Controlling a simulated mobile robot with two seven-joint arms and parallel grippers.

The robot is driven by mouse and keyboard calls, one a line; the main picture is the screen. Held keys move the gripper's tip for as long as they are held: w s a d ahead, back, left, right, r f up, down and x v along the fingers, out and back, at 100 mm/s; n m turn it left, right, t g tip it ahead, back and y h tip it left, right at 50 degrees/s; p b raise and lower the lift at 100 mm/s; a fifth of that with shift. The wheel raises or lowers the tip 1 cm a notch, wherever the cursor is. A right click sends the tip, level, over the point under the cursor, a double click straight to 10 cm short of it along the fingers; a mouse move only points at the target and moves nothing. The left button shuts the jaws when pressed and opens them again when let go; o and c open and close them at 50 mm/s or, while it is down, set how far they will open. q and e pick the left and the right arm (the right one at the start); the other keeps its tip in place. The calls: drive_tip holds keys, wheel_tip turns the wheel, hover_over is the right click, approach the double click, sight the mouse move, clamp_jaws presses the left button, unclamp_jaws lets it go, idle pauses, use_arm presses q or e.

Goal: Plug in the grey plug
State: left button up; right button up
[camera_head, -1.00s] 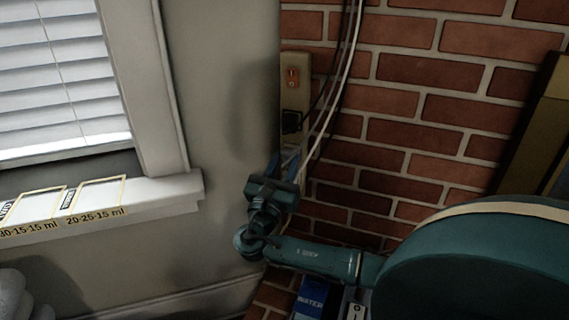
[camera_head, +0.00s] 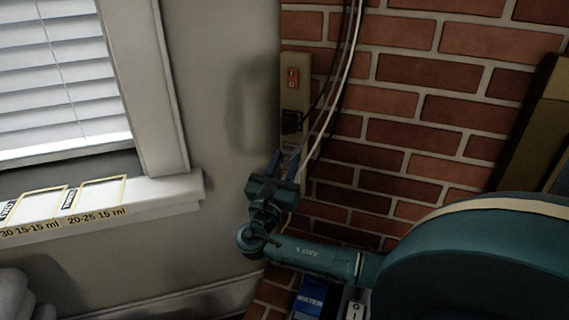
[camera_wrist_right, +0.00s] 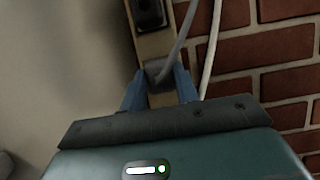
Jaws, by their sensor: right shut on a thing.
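My right gripper (camera_head: 286,156) is at the lower part of the strip, below the black plug. Its blue fingers are shut on the grey plug (camera_wrist_right: 158,73), whose grey cable runs upward. The plug lies over the strip's face; whether it touches a socket is hidden. My left gripper is not in view.
A white cable (camera_wrist_right: 211,45) and a dark cable run down the brick wall (camera_head: 410,105) just right of the strip. A window sill (camera_head: 150,194) juts out at left. A blue box (camera_head: 311,298) stands low beneath my right arm. The grey wall left of the strip is bare.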

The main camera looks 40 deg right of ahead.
drive_tip(key=shift+w+d, duration=0.15)
drive_tip(key=shift+d, duration=0.1)
drive_tip(key=o, duration=1)
drive_tip(key=v, duration=0.3)
drive_tip(key=shift+p, duration=0.35)
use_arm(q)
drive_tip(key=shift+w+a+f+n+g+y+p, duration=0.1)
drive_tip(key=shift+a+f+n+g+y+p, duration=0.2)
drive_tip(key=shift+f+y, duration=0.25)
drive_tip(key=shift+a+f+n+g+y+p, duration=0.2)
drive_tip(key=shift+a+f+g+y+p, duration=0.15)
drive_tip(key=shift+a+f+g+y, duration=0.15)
use_arm(e)
drive_tip(key=v, duration=1)
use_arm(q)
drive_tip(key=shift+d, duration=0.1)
